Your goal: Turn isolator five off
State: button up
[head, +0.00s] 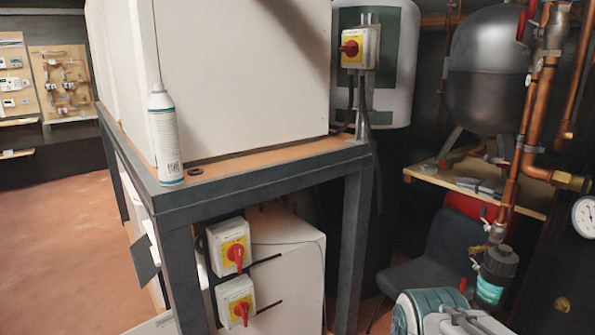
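Three isolators show in the head view, each a pale box with a yellow plate and a red rotary handle. One isolator (365,46) is mounted high on a metal post; its handle looks roughly sideways. A second isolator (216,237) and a third isolator (226,292) sit one above the other below the bench top; their handles look roughly upright. No number is legible, so I cannot tell which is isolator five. A teal and white part of my arm (428,301) shows at the bottom edge, apart from all three. I cannot make out gripper fingers.
A dark-framed bench (265,183) carries a large white cabinet (245,80) and a spray can (165,135). A bench leg (352,245) stands right of the lower isolators. A dark chair (440,255) and copper pipes (525,130) are at right. Open floor (65,220) is at left.

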aim_at(242, 309)
jog(key=u, duration=0.5)
jog(key=i, duration=0.6)
jog(key=u, duration=0.35)
jog(key=k, duration=0.5)
jog(key=z, duration=0.8)
jog(key=i, duration=0.7)
jog(key=u, duration=1.75)
